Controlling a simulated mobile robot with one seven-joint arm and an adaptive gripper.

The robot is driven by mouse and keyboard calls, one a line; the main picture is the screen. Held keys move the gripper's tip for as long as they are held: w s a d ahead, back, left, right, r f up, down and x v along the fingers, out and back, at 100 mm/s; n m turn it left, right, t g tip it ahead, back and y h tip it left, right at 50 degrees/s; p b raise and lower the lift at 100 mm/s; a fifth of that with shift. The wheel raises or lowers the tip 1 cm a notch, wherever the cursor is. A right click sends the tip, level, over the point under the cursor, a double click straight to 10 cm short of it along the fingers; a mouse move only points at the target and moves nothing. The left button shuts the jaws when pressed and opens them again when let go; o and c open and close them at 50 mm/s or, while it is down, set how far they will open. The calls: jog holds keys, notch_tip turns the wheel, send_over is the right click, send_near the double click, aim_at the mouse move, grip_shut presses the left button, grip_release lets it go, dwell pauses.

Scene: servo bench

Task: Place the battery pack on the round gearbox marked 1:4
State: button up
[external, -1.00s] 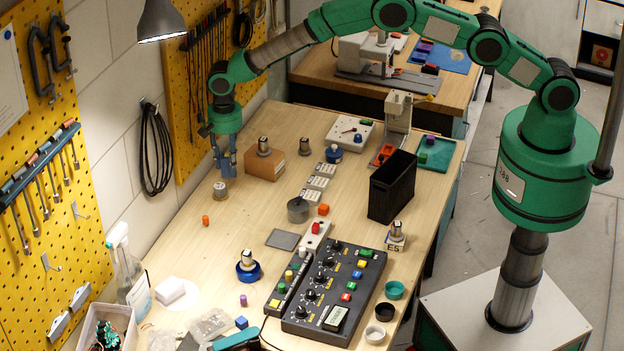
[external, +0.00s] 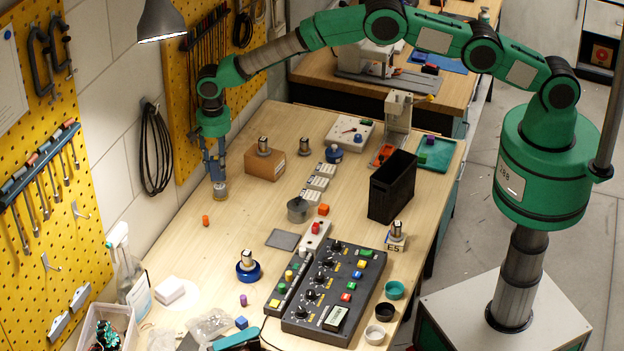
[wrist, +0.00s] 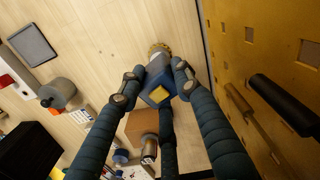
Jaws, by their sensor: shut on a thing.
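My gripper (external: 217,176) is at the far left of the bench, beside the yellow pegboard, pointing down. In the wrist view its fingers (wrist: 157,80) are closed on a small blue block with a yellow patch (wrist: 157,96), which looks like the battery pack. A round, brassy-rimmed piece (wrist: 159,49), which looks like a gearbox, lies just beyond the block. It also shows in the external view (external: 220,191), standing on the bench directly under my gripper. I cannot read its marking, nor tell whether the block touches it.
A cardboard box (external: 265,166) with a small metal cylinder (external: 263,144) on top stands to the right of my gripper. An orange piece (external: 206,220) lies in front. The pegboard (wrist: 245,70) is close by. A black bin (external: 391,190) and control panel (external: 335,290) stand farther right.

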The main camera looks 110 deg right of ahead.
aim_at(216, 157)
jog(key=shift+f, duration=1.35)
jog(key=shift+f, duration=0.1)
jog(key=o, duration=1.2)
jog(key=shift+f, duration=0.1)
jog(key=shift+r+p, duration=0.25)
jog(key=shift+p, duration=0.05)
notch_tip(216, 157, up, 12)
jog(key=shift+f+b, duration=0.1)
jog(key=shift+b, duration=0.8)
